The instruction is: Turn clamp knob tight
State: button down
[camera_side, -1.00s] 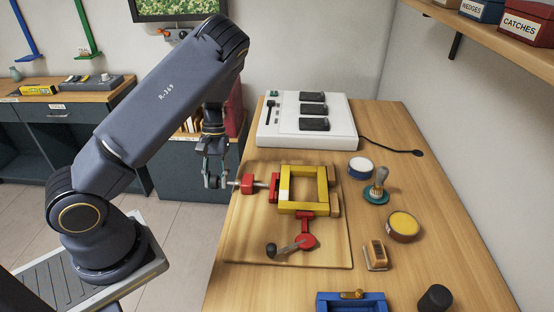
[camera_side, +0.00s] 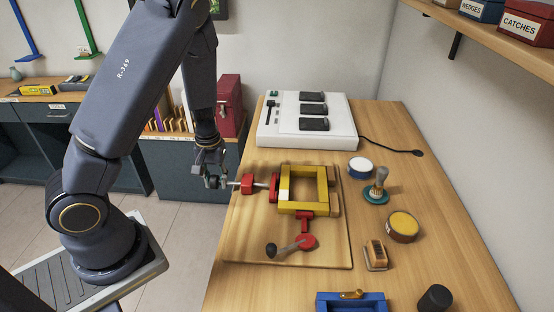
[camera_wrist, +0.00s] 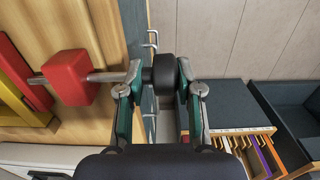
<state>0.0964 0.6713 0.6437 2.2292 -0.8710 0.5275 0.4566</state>
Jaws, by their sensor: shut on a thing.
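The clamp has a red block (camera_side: 248,184) on a metal screw, with a red jaw pad (camera_side: 274,187) against the left side of a yellow frame (camera_side: 284,208). At the screw's outer left end is a dark round knob (camera_wrist: 164,74), seen in the wrist view beyond the board's edge. My gripper (camera_side: 214,182) is shut on this knob, with one finger on each side of it. The red block also shows in the wrist view (camera_wrist: 70,77). A second red clamp (camera_side: 306,242) with a dark-tipped lever touches the frame's front side.
The wooden board (camera_side: 240,240) lies on the bench. A white box with black pads (camera_side: 280,140) stands behind it.

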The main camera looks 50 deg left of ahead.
jog(key=c, duration=1.9)
grip_release()
jog(key=shift+s+a+f+t+y, duration=0.1)
jog(key=shift+s+t+y, duration=0.2)
jog(key=shift+t+y, duration=0.45)
jog(key=shift+s+a+f+t+y, duration=0.1)
jog(key=shift+s+t+y, duration=0.15)
jog(key=shift+t+y, duration=0.5)
jog(key=shift+y, duration=0.4)
grip_shut()
jog(key=o, duration=0.9)
grip_release()
jog(key=shift+o, duration=0.2)
jog(key=shift+d+r, duration=0.1)
jog(key=shift+w+t, duration=0.15)
jog(key=shift+t, duration=0.15)
jog(key=shift+w, duration=0.1)
